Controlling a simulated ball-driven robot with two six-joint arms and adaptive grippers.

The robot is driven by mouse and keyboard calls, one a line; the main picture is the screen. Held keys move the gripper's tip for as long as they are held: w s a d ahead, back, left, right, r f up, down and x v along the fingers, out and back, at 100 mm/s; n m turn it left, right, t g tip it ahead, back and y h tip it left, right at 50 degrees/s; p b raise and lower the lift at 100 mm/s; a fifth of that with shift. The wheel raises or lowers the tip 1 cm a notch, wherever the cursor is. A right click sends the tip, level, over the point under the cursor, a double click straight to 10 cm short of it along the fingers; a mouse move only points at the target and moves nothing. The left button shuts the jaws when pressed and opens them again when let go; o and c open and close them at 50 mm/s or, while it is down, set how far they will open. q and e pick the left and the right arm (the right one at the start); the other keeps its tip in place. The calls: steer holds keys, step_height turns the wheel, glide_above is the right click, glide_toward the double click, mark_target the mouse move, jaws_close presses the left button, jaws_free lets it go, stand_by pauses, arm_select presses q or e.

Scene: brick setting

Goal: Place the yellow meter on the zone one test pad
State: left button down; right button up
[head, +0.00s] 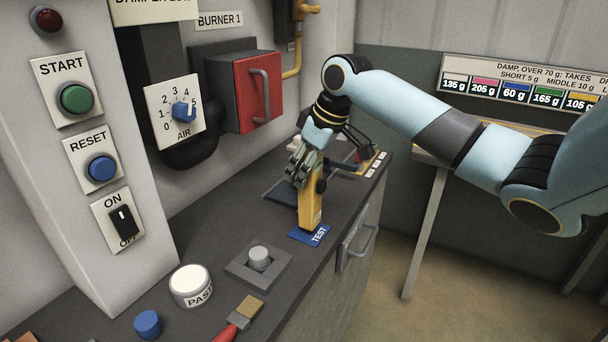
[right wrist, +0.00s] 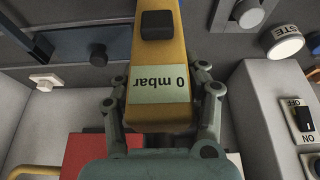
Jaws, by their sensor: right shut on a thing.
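The yellow meter (head: 311,208) is upright, with its lower end over the back part of the blue pad marked TEST (head: 318,237). I cannot tell whether it touches the pad. My right gripper (head: 308,172) is shut on the meter's upper part from above. In the right wrist view the meter (right wrist: 158,65) lies between the fingers (right wrist: 160,105), with a dark button and a display reading 0 mbar upside down. My left gripper is not in view.
On the dark counter (head: 225,220) stand a grey block with a round knob (head: 259,260), a white PASTE jar (head: 190,284), a brush (head: 240,318) and a blue cap (head: 148,324). A drawer handle (head: 358,247) sticks out at the counter's front. A control cabinet (head: 125,150) rises at left.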

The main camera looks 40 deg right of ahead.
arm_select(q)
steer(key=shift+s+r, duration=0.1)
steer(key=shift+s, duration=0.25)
arm_select(e)
steer(key=shift+f, duration=0.95)
steer(key=o, duration=1.3)
steer(key=shift+f, duration=0.1)
steer(key=shift+o, duration=0.2)
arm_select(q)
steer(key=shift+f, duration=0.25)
arm_select(e)
steer(key=v, duration=1.2)
